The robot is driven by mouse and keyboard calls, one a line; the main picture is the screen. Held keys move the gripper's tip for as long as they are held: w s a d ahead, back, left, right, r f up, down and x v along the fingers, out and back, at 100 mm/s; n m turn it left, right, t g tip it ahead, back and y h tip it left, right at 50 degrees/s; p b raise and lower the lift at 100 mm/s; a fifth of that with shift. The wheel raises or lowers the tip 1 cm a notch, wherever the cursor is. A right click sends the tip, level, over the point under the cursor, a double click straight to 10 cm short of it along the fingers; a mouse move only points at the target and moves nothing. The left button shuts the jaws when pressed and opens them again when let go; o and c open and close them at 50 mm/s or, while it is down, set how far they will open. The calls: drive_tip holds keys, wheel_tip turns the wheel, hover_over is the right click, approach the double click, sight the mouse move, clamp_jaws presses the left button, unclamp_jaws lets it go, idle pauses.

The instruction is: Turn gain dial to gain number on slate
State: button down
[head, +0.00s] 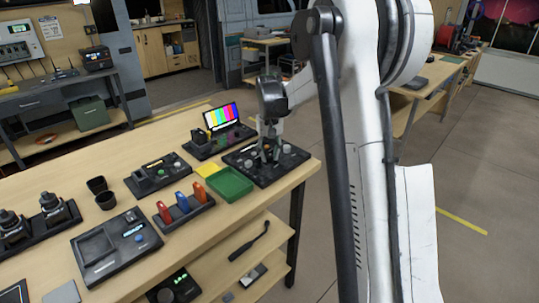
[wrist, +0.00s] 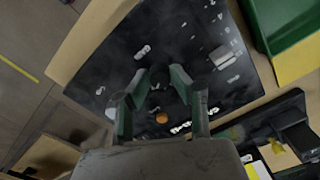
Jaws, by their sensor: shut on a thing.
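A black control panel (head: 290,168) lies at the right end of the wooden table. It also fills much of the wrist view (wrist: 105,70). My gripper (head: 267,156) points down at the panel, and in the wrist view its fingers (wrist: 159,80) are closed around a dark round dial (wrist: 157,98), mostly hidden between them. I cannot read its pointer. A pale knob (wrist: 221,56) sits on the panel with small white marks near it, and an orange round spot (wrist: 162,118) shows near the fingers. I cannot identify a slate or read its number.
A green tray (head: 230,186) and a yellow pad (head: 208,169) lie beside the panel. A colour-bar screen (head: 221,115) stands behind. A rack of red, blue and orange items (head: 184,207) and other black devices (head: 158,174) crowd the table leftward.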

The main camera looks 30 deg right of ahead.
sight(269, 156)
drive_tip(key=c, duration=1.5)
unclamp_jaws()
wheel_tip(269, 156, up, 12)
drive_tip(key=shift+r, duration=0.1)
